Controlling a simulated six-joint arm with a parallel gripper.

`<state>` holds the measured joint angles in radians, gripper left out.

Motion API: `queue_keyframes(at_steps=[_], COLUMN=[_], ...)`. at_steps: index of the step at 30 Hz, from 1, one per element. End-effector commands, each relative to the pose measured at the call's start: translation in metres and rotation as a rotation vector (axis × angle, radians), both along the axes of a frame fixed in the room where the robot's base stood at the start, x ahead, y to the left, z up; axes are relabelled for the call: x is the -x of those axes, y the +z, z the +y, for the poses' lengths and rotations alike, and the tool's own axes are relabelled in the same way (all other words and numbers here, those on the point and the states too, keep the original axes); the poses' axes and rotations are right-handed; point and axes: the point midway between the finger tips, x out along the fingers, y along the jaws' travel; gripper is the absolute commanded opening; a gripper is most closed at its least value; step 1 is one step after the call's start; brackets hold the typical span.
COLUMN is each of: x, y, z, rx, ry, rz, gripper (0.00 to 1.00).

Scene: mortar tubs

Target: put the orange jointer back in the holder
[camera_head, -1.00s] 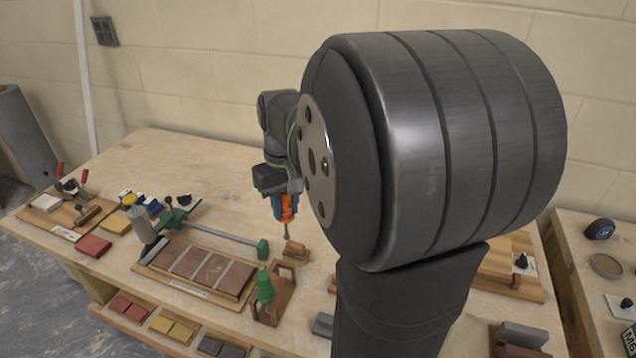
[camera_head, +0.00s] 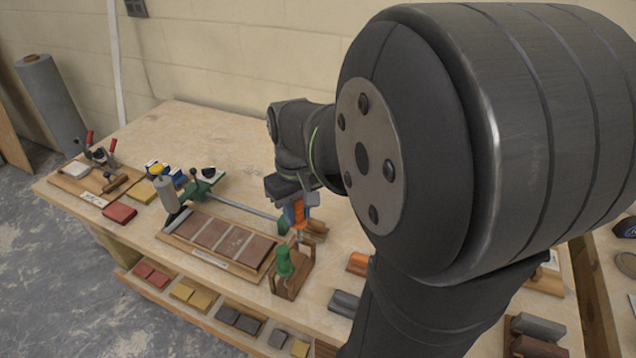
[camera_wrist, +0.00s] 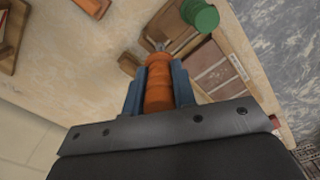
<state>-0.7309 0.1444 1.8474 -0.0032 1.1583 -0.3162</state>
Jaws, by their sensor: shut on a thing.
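My gripper (camera_head: 298,212) is shut on the orange jointer (camera_head: 297,214). In the wrist view, the jointer's orange handle (camera_wrist: 158,85) sits between the two blue fingers, and its metal tip points away from my gripper. The wooden holder (camera_head: 291,283) stands near the front of the bench with a green-handled tool (camera_head: 284,262) in it. The jointer is above and behind the holder in the head view, its lower end close to the holder's back part. In the wrist view the green handle (camera_wrist: 200,16) is beyond the jointer tip. I cannot tell whether the tip touches the holder.
A board with brown bricks (camera_head: 222,240) lies left of the holder, with a long bar clamp (camera_head: 240,207) behind it. An orange item (camera_head: 358,263) and grey pieces (camera_head: 344,303) lie further right.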

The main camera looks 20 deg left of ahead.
Motion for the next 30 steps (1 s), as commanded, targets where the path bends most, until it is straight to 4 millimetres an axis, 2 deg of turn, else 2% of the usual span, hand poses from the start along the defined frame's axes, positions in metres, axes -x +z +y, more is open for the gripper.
queue_keyframes(at_steps=[24,30], x=[0.0002,0.0002], y=[-0.001,-0.007], z=[-0.0004,-0.0004], rx=[0.0,0.001], ry=[0.0,0.0], rz=[0.0,0.002], gripper=[0.02,0.02])
